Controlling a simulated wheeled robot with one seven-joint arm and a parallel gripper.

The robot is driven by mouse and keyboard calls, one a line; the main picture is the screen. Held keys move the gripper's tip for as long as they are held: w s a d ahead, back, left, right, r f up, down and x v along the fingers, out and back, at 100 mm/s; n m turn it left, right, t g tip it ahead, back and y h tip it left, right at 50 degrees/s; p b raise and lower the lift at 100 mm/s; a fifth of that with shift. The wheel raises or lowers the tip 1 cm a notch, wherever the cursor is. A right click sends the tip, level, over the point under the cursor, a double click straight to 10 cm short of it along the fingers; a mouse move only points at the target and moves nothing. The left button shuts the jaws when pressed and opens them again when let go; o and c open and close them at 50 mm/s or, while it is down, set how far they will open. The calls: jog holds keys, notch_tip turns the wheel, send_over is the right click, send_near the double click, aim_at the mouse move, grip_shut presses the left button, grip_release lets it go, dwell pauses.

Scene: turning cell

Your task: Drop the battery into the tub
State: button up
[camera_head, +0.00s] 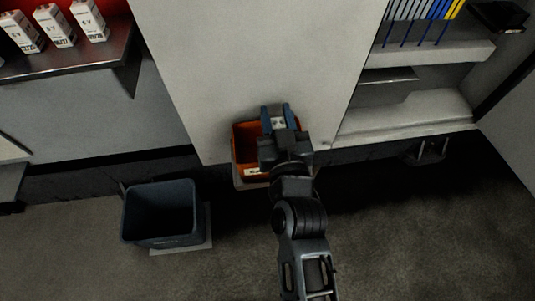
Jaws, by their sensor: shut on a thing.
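My gripper (275,112) is shut on a small pale thing (278,123), likely the battery, which shows only as a whitish patch between the two blue fingers. In the picture it overlaps an orange tub (245,140) with a pale label on its front, standing against the light grey cabinet. My gripper hides the tub's right part and much of its inside. I cannot tell how high the held thing is above the tub. A dark blue-grey open bin (160,212) stands to the left on the floor.
Several white boxes or batteries marked with numbers (58,25) stand on a dark shelf (70,62) at upper left. A cabinet panel (260,50) rises behind the orange tub. Open shelves (435,58) with blue and yellow items are at right. The floor (430,240) at lower right is clear.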

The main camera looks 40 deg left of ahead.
jog(key=shift+f, duration=0.4)
jog(key=o, duration=1.2)
jog(key=b+v, duration=0.1)
jog(key=v, duration=0.6)
jog(key=shift+s+d, duration=0.25)
jog(key=shift+s, duration=0.05)
